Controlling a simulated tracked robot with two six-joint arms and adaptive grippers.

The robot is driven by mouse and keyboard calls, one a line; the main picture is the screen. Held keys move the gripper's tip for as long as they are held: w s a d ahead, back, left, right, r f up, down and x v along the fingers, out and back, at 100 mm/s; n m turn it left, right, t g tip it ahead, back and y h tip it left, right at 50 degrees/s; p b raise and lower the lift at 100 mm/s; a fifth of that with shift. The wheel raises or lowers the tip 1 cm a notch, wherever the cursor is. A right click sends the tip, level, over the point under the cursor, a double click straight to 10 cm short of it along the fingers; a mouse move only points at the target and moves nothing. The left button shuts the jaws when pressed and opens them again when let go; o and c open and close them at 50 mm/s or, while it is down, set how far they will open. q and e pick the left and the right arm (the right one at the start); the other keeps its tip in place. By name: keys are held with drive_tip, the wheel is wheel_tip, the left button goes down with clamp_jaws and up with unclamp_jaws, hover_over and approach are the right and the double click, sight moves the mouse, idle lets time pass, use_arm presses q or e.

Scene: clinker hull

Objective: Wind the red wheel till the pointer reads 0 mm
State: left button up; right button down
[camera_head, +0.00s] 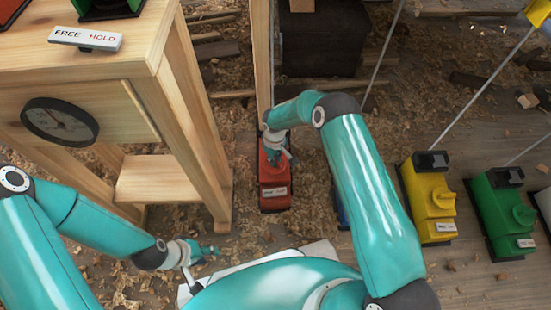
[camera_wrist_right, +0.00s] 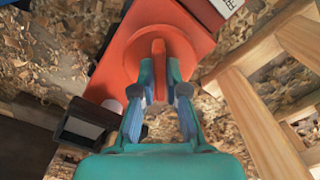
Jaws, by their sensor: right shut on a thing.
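A red winch unit (camera_head: 274,190) stands on the floor below the wooden post. In the right wrist view its round red wheel (camera_wrist_right: 135,48) carries a raised upright grip (camera_wrist_right: 158,62). My right gripper (camera_wrist_right: 159,78) is shut on that grip, one finger on each side. In the head view my right gripper (camera_head: 276,152) covers most of the wheel. A round dial (camera_head: 60,122) with a dark rim is on the wooden stand; its pointer and numbers are too small to read. My left gripper (camera_head: 208,250) hangs low near the stand's foot, apart from the winch; its fingers are unclear.
A FREE/HOLD plate (camera_head: 85,39) lies on the wooden stand (camera_head: 150,40). Yellow (camera_head: 430,200) and green (camera_head: 503,212) units with cables stand to the right. A blue unit is mostly hidden behind my right arm. Shavings cover the floor.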

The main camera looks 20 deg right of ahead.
drive_tip(key=c, duration=1.3)
unclamp_jaws()
drive_tip(key=shift+a, duration=0.2)
drive_tip(key=shift+o, duration=0.5)
drive_tip(key=shift+d, duration=0.1)
wheel_tip(320, 180, up, 12)
drive_tip(key=shift+d+f, duration=0.1)
